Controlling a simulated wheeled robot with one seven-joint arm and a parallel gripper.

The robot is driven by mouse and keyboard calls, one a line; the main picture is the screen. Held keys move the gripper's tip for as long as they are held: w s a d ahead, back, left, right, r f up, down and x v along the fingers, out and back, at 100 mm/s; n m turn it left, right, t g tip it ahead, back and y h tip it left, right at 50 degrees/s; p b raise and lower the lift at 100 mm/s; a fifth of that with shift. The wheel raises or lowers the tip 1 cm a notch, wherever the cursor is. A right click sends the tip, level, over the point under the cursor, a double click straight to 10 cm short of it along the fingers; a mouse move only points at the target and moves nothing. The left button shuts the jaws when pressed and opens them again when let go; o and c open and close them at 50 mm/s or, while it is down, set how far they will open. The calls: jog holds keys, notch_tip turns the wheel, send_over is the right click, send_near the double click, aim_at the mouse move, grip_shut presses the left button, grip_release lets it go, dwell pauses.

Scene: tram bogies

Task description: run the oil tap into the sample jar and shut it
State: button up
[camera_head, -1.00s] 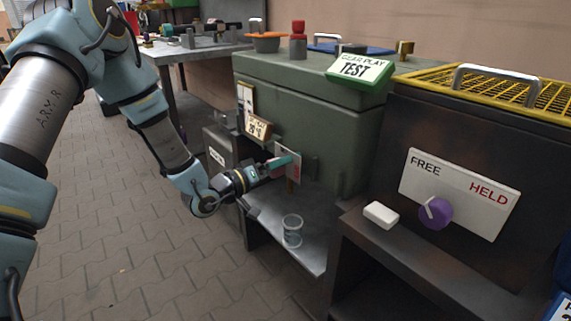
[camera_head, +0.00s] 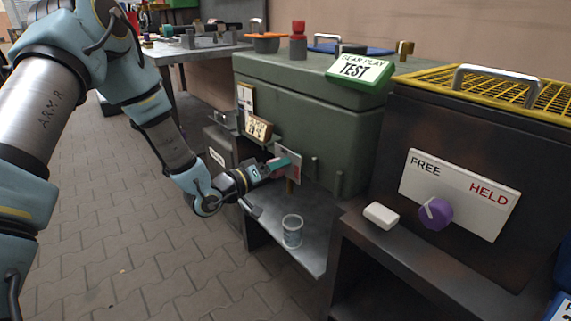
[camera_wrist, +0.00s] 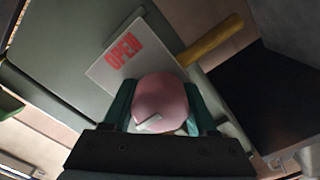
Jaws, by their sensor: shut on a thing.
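The oil tap's pink knob (camera_wrist: 160,101) sits between the two teal fingers of my gripper (camera_wrist: 164,108), which is shut on it. The knob has a pale pointer mark. Behind it is a white plate (camera_wrist: 133,55) with OPEN in red. A brass-coloured spout (camera_wrist: 213,42) sticks out beside the plate. In the head view my gripper (camera_head: 277,164) is at the front of the green gear case (camera_head: 330,125), with the spout below. The clear sample jar (camera_head: 292,231) stands upright on the metal shelf (camera_head: 265,213), below the spout. I cannot make out oil in it.
A dark cabinet (camera_head: 480,265) with a purple FREE/HELD knob (camera_head: 436,213) stands at right, a white block (camera_head: 381,215) on its ledge. Paved floor (camera_head: 110,240) is clear at left.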

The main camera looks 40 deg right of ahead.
jog(key=shift+c, duration=1.1)
jog(key=shift+f+m+b, duration=0.1)
jog(key=shift+m+b, duration=0.55)
jog(key=shift+m, duration=0.35)
jog(key=shift+m+b, duration=0.5)
jog(key=shift+m, duration=0.6)
jog(key=o, duration=1.4)
jog(key=shift+c, duration=0.2)
jog(key=a, duration=1)
jog(key=shift+w+a+p, duration=0.3)
jog(key=shift+a, duration=0.1)
